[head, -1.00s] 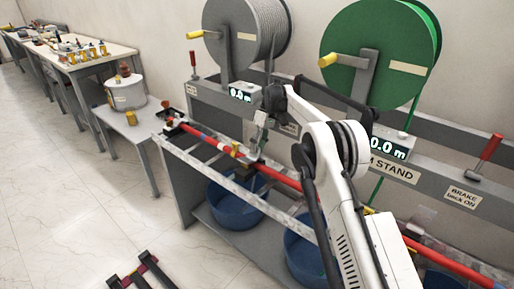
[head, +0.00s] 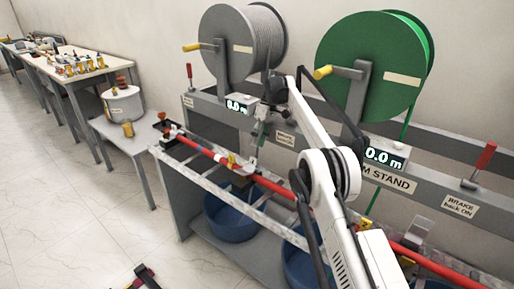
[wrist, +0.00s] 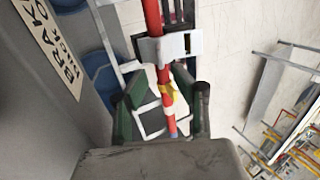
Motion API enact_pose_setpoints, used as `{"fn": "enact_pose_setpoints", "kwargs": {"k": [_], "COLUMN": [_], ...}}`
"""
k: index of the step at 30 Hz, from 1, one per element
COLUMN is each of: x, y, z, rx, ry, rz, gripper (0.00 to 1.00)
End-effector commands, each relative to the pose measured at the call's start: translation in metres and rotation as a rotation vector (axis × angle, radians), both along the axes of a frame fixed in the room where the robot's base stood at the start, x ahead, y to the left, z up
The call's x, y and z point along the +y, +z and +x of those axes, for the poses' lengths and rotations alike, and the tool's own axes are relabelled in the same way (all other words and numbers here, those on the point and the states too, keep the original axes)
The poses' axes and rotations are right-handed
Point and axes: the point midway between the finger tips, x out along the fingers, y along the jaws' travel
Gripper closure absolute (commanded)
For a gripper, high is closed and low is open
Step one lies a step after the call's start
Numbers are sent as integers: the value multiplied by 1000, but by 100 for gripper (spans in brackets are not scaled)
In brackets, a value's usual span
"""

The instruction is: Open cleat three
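A long red pole (head: 205,150) with yellow and blue bands lies along the slanted rack of the stand. In the wrist view the red pole (wrist: 153,18) passes under a grey metal cleat-like block (wrist: 170,47). I cannot tell which cleat is number three or whether it is open. My gripper (head: 256,142) hangs above the pole, apart from it as far as I can see. In the wrist view its two dark green fingers (wrist: 163,100) are spread, with the yellow-banded pole seen between them. Nothing is held.
A grey cable drum (head: 235,45) and a green drum (head: 360,75) stand behind the rack. Blue tubs (head: 230,218) sit below it. A red brake lever (head: 486,158) is at right. A small table with a white pot (head: 122,103) stands left; floor there is open.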

Motion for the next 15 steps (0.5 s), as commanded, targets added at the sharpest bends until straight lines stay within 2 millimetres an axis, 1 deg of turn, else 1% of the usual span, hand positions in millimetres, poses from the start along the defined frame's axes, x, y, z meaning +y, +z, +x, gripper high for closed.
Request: {"fn": "enact_pose_setpoints", "kwargs": {"k": [3, 11, 13, 15], "x": [-1, -1, -1, 2], "y": [3, 4, 3, 2], "z": [1, 1, 1, 0], "rx": [0, 0, -1, -7], "ry": [0, 0, 1, 8], "rz": [0, 0, 0, -7], "gripper": [73, 73, 80, 89]}}
